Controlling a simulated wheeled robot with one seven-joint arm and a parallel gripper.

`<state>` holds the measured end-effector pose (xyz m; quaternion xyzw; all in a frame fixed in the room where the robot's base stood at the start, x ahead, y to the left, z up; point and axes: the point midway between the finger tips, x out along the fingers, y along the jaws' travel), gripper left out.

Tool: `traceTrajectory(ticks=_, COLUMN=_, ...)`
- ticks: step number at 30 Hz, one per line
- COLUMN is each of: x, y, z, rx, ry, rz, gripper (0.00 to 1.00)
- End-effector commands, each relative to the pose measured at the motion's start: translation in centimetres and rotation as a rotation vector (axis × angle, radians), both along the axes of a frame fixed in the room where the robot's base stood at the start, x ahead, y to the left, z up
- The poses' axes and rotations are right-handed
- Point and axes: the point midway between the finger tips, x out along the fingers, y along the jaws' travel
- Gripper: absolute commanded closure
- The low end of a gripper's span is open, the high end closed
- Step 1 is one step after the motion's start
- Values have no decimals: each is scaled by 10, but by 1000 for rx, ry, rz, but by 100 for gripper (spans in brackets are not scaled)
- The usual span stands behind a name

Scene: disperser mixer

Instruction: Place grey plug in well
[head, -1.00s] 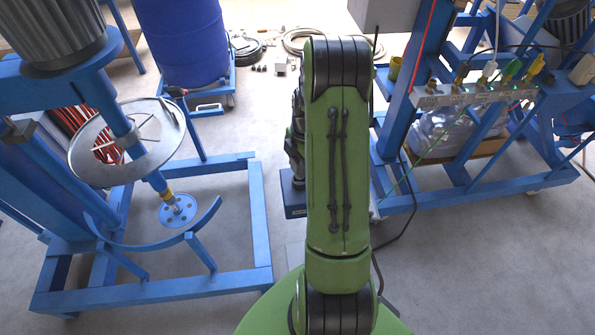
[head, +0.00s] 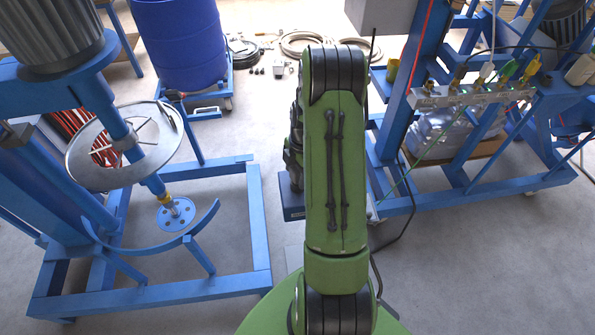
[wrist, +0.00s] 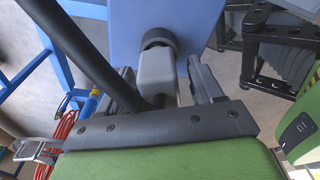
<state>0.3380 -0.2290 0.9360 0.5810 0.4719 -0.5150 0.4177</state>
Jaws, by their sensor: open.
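In the wrist view a grey plug (wrist: 156,75) lies between the two fingers of my gripper (wrist: 164,84). The fingers stand apart on either side of it; whether either touches it I cannot tell. The far end of the plug meets a dark round collar (wrist: 159,38) on a blue surface (wrist: 190,18). The collar looks like the well, but how deep the plug sits in it is hidden. In the head view my green arm covers the gripper and this plug.
In the head view, a row of coloured plugs (head: 487,87) sits on a rail of the blue frame at right. A mixer with a blue stand (head: 150,290) is at left, and a blue drum (head: 178,45) stands behind. A dark diagonal bar (wrist: 92,52) passes close to the gripper.

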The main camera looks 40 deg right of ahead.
Motion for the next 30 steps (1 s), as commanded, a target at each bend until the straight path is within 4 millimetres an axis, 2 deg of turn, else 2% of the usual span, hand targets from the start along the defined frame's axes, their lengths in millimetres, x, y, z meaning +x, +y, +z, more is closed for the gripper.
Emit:
traceTrajectory(ticks=9, x=-1, y=-10, z=82, rx=-4, ry=-5, rz=0, gripper=34)
traceTrajectory(ticks=12, x=-2, y=-13, z=103, rx=-4, ry=-3, rz=0, gripper=34)
traceTrajectory(ticks=17, x=-3, y=-14, z=120, rx=-1, ry=-2, rz=-2, gripper=34)
traceTrajectory(ticks=19, x=-1, y=-7, z=130, rx=-11, ry=-6, rz=-23, gripper=34)
traceTrajectory(ticks=22, x=1, y=24, z=163, rx=-45, ry=-27, rz=-135, gripper=34)
traceTrajectory(ticks=25, x=-8, y=74, z=207, rx=-77, ry=-75, rz=-335, gripper=34)
traceTrajectory(ticks=28, x=-31, y=126, z=243, rx=-75, ry=-141, rz=-565, gripper=34)
traceTrajectory(ticks=30, x=-56, y=159, z=262, rx=-46, ry=-196, rz=-735, gripper=34)
